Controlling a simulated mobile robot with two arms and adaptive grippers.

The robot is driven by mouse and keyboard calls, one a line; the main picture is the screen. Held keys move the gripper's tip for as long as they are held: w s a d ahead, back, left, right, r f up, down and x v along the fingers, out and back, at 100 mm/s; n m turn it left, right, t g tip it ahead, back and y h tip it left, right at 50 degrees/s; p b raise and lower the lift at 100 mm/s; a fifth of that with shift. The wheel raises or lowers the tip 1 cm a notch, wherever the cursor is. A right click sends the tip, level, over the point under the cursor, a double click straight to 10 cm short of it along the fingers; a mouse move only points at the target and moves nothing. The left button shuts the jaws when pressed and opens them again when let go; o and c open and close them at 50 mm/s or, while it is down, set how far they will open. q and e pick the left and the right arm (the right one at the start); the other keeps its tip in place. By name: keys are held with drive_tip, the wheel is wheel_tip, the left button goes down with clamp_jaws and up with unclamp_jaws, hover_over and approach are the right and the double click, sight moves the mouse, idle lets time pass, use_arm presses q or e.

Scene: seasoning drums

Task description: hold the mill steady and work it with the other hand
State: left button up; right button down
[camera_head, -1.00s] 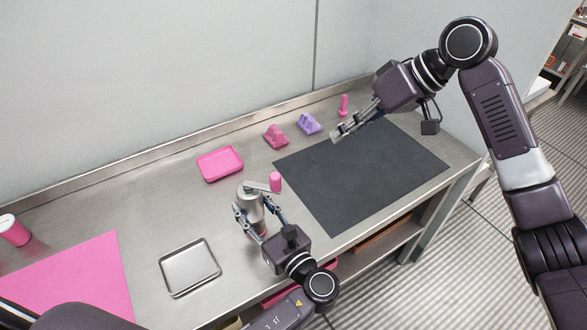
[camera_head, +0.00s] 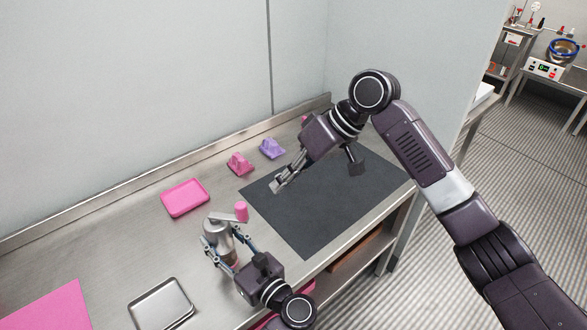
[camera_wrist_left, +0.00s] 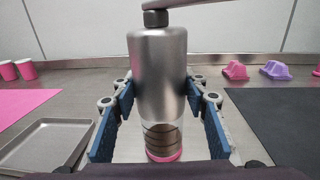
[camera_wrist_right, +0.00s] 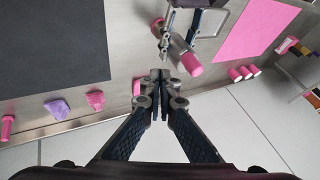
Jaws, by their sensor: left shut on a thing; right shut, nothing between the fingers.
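The mill (camera_head: 217,231) is a silver metal cylinder with a crank arm on top ending in a pink knob (camera_head: 241,211). It stands upright on the steel table, and the left wrist view shows its body (camera_wrist_left: 160,75) with a clear lower part and a pink base. My left gripper (camera_head: 226,255) is shut around the mill's body, a blue-padded finger on each side. My right gripper (camera_head: 277,187) is shut and empty above the dark mat, right of the knob and apart from it.
A dark mat (camera_head: 320,215) covers the table's right part. A pink tray (camera_head: 185,198), a pink holder (camera_head: 239,164) and a purple holder (camera_head: 271,148) lie toward the back. A metal tray (camera_head: 160,303) and a pink mat (camera_head: 45,308) are at left. Pink-banded cups (camera_wrist_left: 26,69) stand farther left.

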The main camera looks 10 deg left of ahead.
sight(246, 217)
drive_tip(key=s+a, duration=0.1)
drive_tip(key=s+a+f, duration=0.1)
drive_tip(key=a, duration=0.1)
drive_tip(key=s+a+f, duration=0.1)
drive_tip(key=shift+a+f, duration=0.1)
drive_tip(key=shift+a, duration=0.1)
drive_tip(key=shift+s+m+t, duration=0.5)
drive_tip(key=shift+s+m, duration=0.15)
drive_tip(key=shift+m, duration=0.15)
drive_tip(key=shift+s+m+t, duration=0.5)
drive_tip(key=shift+s+m, duration=0.2)
drive_tip(key=shift+s, duration=0.2)
drive_tip(key=s+a, duration=0.5)
drive_tip(key=s, duration=0.3)
drive_tip(key=shift+a, duration=0.35)
drive_tip(key=shift+w, duration=0.1)
idle(1.1)
